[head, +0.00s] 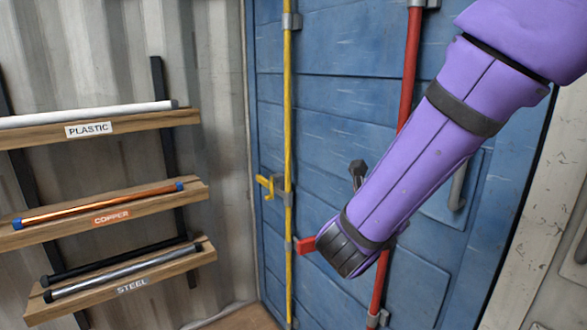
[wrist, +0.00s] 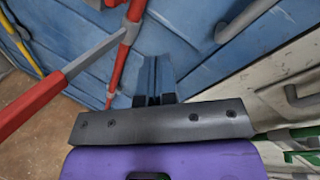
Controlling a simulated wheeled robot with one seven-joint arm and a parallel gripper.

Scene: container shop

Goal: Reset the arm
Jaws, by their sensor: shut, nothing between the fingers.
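My gripper (wrist: 154,82) shows in the wrist view at the centre, ahead of its dark mounting plate. Its narrow fingers are shut together with nothing between them. The blue door lies beyond the fingertips, and I cannot tell the exact gap. In the head view my purple arm reaches down from the upper right, in front of the blue door (head: 330,110). I cannot clearly make out the fingers in that view.
A red rod (head: 411,50) with a red handle (head: 305,245) and a yellow rod (head: 288,110) run down the door. The red handle (wrist: 40,100) is close left of my gripper. Wooden shelves (head: 150,121) hold plastic, copper and steel pipes at left.

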